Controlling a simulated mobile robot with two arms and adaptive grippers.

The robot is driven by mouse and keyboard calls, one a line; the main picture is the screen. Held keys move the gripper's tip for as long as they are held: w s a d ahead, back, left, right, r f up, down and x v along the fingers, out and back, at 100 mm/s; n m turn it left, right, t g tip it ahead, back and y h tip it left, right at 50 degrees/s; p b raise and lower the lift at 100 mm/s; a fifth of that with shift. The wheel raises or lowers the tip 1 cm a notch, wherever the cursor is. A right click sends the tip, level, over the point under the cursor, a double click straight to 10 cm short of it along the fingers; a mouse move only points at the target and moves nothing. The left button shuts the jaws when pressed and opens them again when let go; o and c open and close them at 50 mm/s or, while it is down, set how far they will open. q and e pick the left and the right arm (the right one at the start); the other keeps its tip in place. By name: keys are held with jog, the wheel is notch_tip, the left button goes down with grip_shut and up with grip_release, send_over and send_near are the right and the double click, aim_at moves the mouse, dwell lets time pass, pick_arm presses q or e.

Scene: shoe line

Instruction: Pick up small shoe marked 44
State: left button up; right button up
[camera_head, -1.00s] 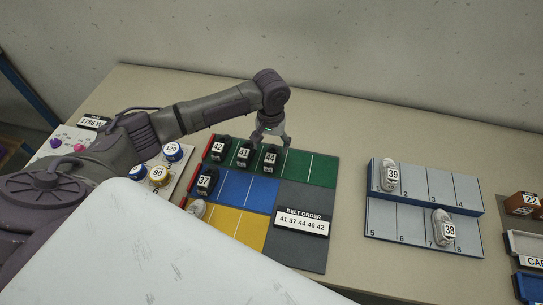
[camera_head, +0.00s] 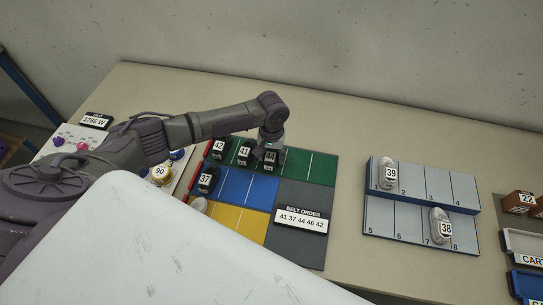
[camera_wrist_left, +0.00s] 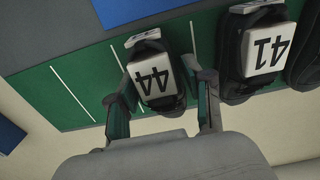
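The small dark shoe marked 44 (camera_head: 270,159) stands on the green row of the board, right of the shoe marked 41 (camera_head: 244,152). My left gripper (camera_head: 268,146) is down over it from above. In the left wrist view, the shoe marked 44 (camera_wrist_left: 155,78) sits between the two open fingers of the left gripper (camera_wrist_left: 162,102). One finger is at each side of the shoe, and the right finger lies in the gap towards the shoe marked 41 (camera_wrist_left: 262,50). Whether the fingers touch the shoe is unclear. My right gripper is not in view.
The shoe marked 42 (camera_head: 219,147) stands farther left on the green row. The shoe marked 37 (camera_head: 207,180) is on the blue row. A sign reading BELT ORDER (camera_head: 301,219) lies on the grey part. A numbered rack (camera_head: 408,218) holds shoes 39 and 38. The green row's right end is free.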

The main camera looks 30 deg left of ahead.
pick_arm(q)
jog(key=c, duration=0.6)
jog(key=shift+r, duration=0.1)
